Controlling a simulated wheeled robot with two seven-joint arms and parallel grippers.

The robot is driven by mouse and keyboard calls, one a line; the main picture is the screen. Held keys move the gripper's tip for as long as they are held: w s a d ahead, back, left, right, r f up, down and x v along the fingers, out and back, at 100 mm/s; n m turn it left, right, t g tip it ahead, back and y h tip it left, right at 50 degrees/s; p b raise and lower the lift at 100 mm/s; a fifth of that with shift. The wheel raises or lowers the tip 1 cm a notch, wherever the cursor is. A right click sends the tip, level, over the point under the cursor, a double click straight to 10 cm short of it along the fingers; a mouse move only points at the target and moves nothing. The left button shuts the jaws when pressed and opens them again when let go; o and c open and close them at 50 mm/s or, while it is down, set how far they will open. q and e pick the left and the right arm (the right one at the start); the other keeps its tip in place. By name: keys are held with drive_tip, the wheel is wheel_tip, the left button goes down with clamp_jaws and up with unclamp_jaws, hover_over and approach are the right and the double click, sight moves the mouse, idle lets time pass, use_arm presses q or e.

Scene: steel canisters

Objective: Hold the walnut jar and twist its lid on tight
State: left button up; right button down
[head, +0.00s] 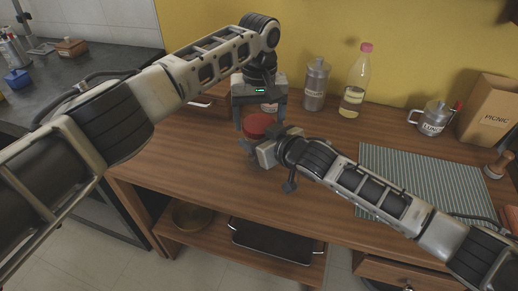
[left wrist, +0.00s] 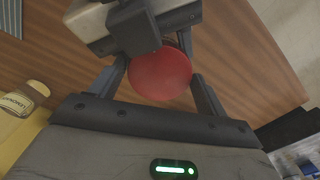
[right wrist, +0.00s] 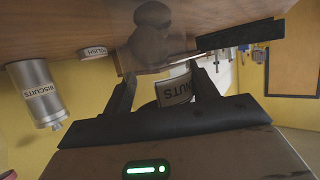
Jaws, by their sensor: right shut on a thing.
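The red lid (head: 261,124) sits at the top of the walnut jar; how tightly it is seated cannot be told. The lid also shows in the left wrist view (left wrist: 160,74). My left gripper (head: 262,117) points down from above, its open fingers on either side of the lid. My right gripper (head: 255,146) comes in from the right, low at the jar's side, and is shut on the jar. Most of the jar is hidden in the head view.
Behind stand a biscuits canister (head: 316,86) and a pink-capped bottle (head: 355,84). The front left tabletop is clear.

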use_arm(q)
drive_tip(key=c, duration=0.6)
drive_tip(key=o, duration=1)
drive_tip(key=shift+o, duration=0.2)
drive_tip(key=shift+r, duration=2.3)
drive_tip(key=shift+o, duration=1.2)
drive_tip(key=shift+r, duration=0.1)
wheel_tip(320, 180, up, 12)
